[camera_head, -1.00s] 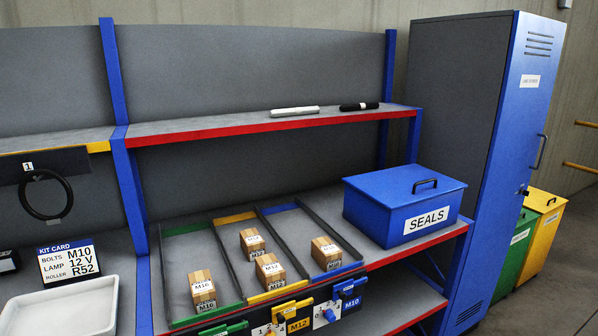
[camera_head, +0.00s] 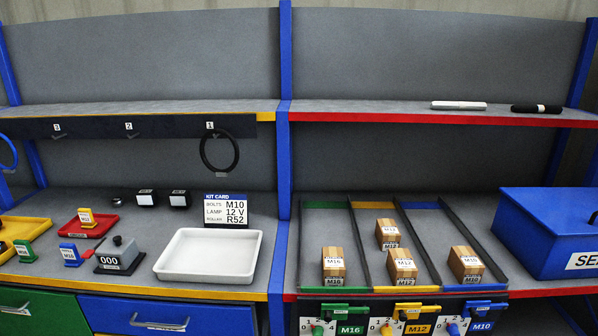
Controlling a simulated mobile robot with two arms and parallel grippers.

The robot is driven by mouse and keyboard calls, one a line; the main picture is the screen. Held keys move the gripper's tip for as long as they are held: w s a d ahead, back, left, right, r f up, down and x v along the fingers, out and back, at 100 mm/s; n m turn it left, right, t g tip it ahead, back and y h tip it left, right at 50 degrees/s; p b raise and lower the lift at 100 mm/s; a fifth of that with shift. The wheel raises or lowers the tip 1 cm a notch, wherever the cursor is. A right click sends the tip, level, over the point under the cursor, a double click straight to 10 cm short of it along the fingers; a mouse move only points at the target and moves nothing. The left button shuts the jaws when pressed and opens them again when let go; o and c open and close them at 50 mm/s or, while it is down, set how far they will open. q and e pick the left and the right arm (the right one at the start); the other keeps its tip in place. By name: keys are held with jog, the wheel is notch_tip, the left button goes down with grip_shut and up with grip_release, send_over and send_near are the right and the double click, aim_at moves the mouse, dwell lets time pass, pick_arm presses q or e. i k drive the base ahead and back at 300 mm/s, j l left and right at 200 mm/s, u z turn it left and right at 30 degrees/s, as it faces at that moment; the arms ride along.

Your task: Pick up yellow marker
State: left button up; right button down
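A small yellow marker (camera_head: 86,218) with a white label stands upright on a red tray (camera_head: 101,227) at the left of the workbench. A green marker (camera_head: 25,250) and a blue marker (camera_head: 70,254) of like shape stand in front of it, nearer the bench's front edge. The label on the yellow marker is too small to read surely. Neither of my grippers shows in the head view.
A yellow tray (camera_head: 25,228) is at the far left. A shelf (camera_head: 150,108) with a hanging black ring (camera_head: 219,150) runs above. Wooden blocks (camera_head: 333,264) fill lanes right.

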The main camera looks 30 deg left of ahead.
aim_at(87, 219)
jog(key=u, duration=2.15)
jog(key=i+l+z, duration=0.15)
jog(key=i+l, duration=0.1)
jog(key=i, duration=0.1)
